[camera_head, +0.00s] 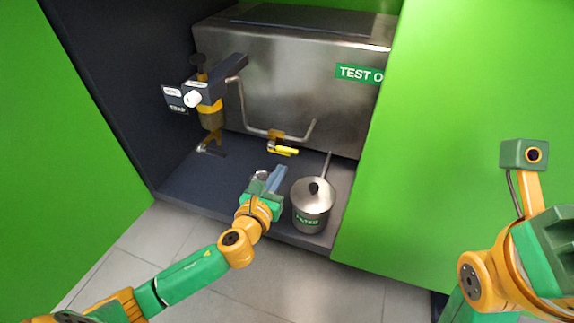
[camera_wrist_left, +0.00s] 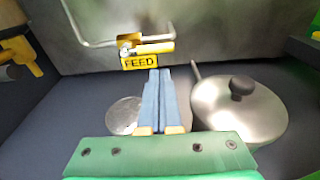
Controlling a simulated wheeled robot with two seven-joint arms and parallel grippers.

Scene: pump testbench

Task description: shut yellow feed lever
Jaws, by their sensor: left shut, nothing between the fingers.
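The yellow feed lever (camera_head: 286,151) sits on a small valve at the lower front of the steel tank, at the end of a bent pipe. In the left wrist view the lever (camera_wrist_left: 152,48) lies roughly level, pointing right, above a yellow FEED label (camera_wrist_left: 141,62). My left gripper (camera_head: 279,172) is shut and empty, just below and in front of the lever, apart from it. In the left wrist view its blue fingers (camera_wrist_left: 159,75) lie together and point towards the label. My right arm shows at the right edge, but its fingers are out of view.
Green panels flank the bay.

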